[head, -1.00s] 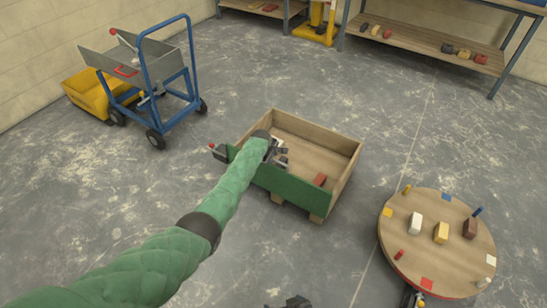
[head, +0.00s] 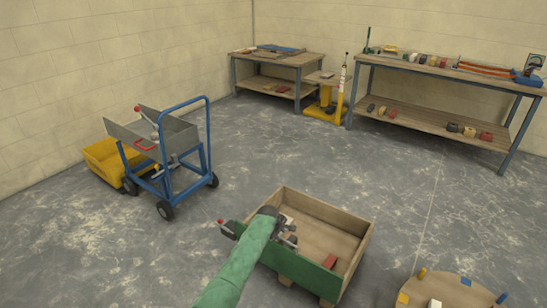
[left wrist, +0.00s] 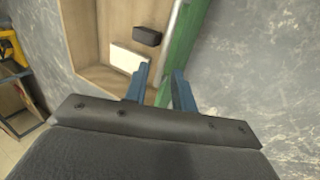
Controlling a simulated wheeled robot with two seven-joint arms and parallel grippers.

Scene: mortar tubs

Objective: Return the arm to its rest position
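My left arm, in a green sleeve, reaches in from the bottom of the head view. Its gripper (head: 287,233) is over the near left part of the wooden crate (head: 357,259), close to the green front wall. In the left wrist view the two blue fingers (left wrist: 160,88) stand apart with nothing between them. A white block (left wrist: 129,57) and a dark block (left wrist: 147,36) lie in the crate beside the fingers. The green wall (left wrist: 178,50) runs just beyond the fingertips; I cannot tell whether they touch it. My right gripper is out of view.
A red block (head: 330,262) lies in the crate. A round table (head: 440,288) with small pieces is at the bottom right. A blue-framed cart (head: 183,150) and a yellow tub (head: 105,160) stand left. Workbenches (head: 440,75) line the back wall. Floor between is clear.

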